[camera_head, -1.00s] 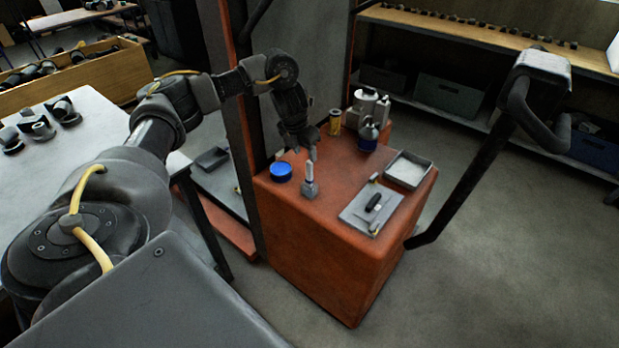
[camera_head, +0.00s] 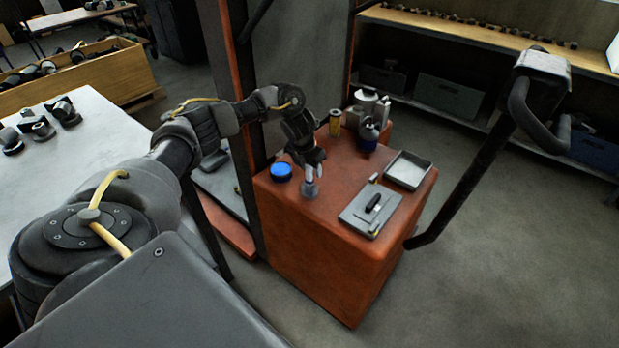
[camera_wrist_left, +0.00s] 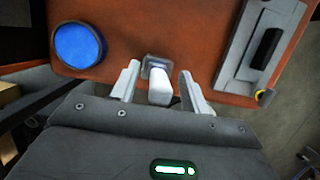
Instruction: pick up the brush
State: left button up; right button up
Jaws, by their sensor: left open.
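The brush (camera_head: 311,190) stands upright on the orange cabinet top, its white handle pointing up; its grey base shows and the upper part is largely covered by my gripper. My left gripper (camera_head: 310,168) is open and pointing down at the brush from above. In the left wrist view the brush (camera_wrist_left: 159,85) sits between the two light fingers of my left gripper (camera_wrist_left: 158,84), with a gap visible on both sides. My right gripper is not in view.
A blue round tin (camera_head: 281,172) stands close left of the brush. A dark bar (camera_head: 460,190) rises at right.

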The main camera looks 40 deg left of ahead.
pick_arm(q)
grip_shut()
